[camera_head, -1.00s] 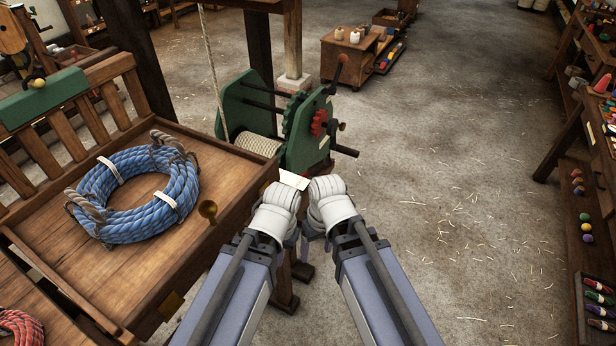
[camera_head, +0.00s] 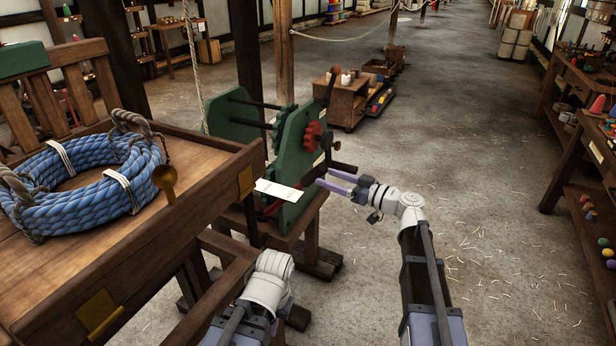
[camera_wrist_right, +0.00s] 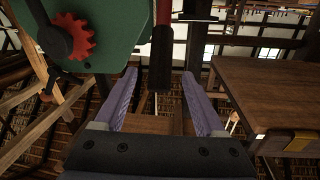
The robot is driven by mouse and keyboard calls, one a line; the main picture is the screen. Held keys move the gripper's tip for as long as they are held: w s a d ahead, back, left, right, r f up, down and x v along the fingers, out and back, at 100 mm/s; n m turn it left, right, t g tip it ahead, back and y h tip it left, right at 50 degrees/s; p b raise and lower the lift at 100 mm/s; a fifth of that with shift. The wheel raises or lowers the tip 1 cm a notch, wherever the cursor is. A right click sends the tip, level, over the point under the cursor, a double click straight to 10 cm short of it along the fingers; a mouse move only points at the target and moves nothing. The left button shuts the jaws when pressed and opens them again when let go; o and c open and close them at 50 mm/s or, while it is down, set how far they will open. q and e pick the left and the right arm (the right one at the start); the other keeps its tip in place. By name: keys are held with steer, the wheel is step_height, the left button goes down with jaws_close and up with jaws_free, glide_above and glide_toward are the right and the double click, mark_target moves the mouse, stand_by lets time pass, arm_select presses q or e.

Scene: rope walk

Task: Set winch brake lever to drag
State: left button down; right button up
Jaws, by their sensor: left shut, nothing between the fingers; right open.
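The green winch (camera_head: 300,150) stands beyond the bench, with a red gear (camera_head: 313,133) on its side. A red bar with a dark end, apparently the brake lever (camera_head: 272,208), runs low along it beside a white tag (camera_head: 279,190). My right gripper (camera_head: 325,178) is open at the winch's front. In the right wrist view, the red bar with its dark end (camera_wrist_right: 163,45) lies between the spread lavender fingers (camera_wrist_right: 158,88), with gaps on both sides; its depth is unclear. My left gripper (camera_head: 272,268) is low beside the bench, its fingers hidden behind its wrist.
A wooden bench (camera_head: 130,240) with a blue rope coil (camera_head: 85,180) fills the left. A dark crank handle (camera_head: 343,167) juts from the winch near my right gripper. A wooden cabinet (camera_head: 345,98) stands behind.

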steer(key=shift+x, duration=3.95)
jaws_close()
